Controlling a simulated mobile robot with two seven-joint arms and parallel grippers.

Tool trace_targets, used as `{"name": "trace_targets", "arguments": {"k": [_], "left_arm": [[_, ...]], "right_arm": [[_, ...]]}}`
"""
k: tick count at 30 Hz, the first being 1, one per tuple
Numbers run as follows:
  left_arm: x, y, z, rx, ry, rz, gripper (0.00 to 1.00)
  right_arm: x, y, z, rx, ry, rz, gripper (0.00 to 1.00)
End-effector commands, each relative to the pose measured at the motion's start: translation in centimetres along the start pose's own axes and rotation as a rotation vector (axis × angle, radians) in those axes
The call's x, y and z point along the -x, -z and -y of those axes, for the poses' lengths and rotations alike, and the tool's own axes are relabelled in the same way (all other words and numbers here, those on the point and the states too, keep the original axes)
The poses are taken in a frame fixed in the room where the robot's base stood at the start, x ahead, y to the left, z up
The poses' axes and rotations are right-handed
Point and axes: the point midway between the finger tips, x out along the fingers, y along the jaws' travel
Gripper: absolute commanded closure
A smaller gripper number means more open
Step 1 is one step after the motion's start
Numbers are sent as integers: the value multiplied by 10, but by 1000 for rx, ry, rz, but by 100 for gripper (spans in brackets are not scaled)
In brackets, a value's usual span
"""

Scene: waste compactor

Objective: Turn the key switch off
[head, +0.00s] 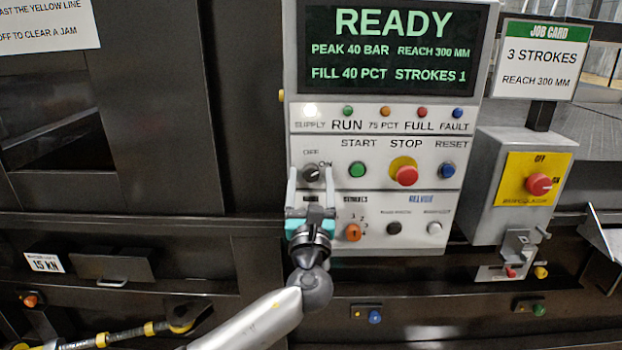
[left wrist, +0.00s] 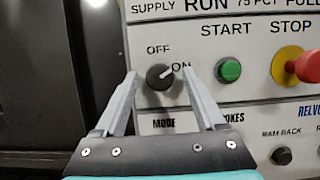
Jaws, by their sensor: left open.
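The key switch is a round black knob (head: 311,174) on the white control panel, under the labels OFF and ON. In the left wrist view the knob (left wrist: 157,79) has its light pointer turned up and right, toward ON. My left gripper (head: 310,172) is open, with one finger on each side of the knob. In the left wrist view its fingertips (left wrist: 159,74) stand left and right of the knob, and I cannot tell whether they touch it. My right gripper is not in view.
The green START button (head: 357,169) and red STOP button (head: 405,175) sit right of the knob. An orange STROKES knob (head: 352,232) is close to my gripper's right. The screen (head: 390,45) reads READY. A grey box with a red rotary switch (head: 539,184) stands farther right.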

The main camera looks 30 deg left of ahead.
Motion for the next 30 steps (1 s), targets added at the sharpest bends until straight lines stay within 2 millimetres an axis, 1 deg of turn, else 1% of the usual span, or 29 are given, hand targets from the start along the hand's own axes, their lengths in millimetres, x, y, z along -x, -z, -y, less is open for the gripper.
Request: {"name": "trace_targets", "arguments": {"k": [5, 6, 24, 25, 30], "left_arm": [[0, 0, 0, 0, 0, 0, 28], [0, 0, 0, 0, 0, 0, 30], [0, 0, 0, -1, 0, 0, 98], [0, 0, 0, -1, 0, 0, 100], [1, 0, 0, 0, 0, 0, 100]], "right_arm": [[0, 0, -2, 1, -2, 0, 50], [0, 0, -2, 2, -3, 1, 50], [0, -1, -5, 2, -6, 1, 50], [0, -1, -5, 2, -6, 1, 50], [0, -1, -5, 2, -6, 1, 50]]}}
